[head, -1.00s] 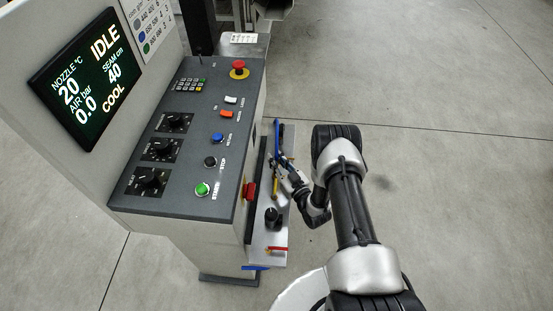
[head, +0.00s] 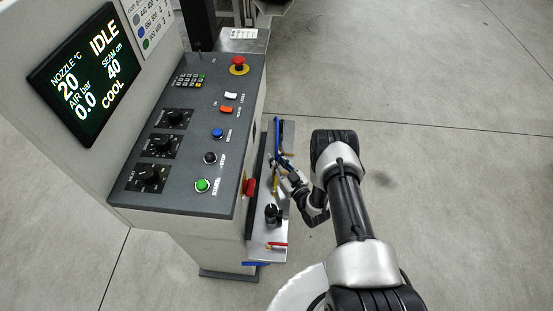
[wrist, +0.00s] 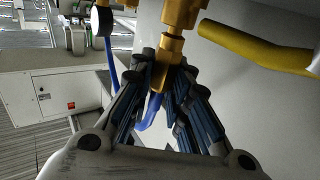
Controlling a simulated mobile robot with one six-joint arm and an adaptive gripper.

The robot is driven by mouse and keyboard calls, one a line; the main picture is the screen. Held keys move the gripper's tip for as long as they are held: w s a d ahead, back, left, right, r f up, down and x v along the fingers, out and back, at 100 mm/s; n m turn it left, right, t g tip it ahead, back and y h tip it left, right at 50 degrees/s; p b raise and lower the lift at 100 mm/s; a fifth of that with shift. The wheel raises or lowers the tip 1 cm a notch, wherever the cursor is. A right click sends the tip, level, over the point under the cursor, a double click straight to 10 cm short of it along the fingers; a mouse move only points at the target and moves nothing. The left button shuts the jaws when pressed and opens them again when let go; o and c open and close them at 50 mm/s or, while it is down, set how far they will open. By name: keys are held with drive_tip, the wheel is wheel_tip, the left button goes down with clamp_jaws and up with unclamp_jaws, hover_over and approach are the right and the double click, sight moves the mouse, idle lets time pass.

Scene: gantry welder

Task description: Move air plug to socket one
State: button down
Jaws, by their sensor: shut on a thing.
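My gripper (wrist: 166,78) is shut on the brass air plug (wrist: 157,76) in the wrist view, with the fingers on both sides of it. A blue hose (wrist: 149,112) shows behind and below the plug, between the fingers. The plug's top end is right by a brass fitting (wrist: 172,48); I cannot tell whether they are joined. A larger brass body (wrist: 181,14) is above that fitting. In the head view my gripper (head: 279,170) is at the steel ledge on the console's right side, and the plug is too small to make out. No socket number is readable.
A yellow handle (wrist: 254,49) reaches in from the right in the wrist view, close to the brass parts. The console (head: 190,150) stands left of my arm. A black knob (head: 273,214) is on the ledge. Open floor lies right.

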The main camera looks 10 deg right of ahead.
drive_tip(key=c, duration=1.4)
unclamp_jaws()
drive_tip(key=shift+c, duration=0.2)
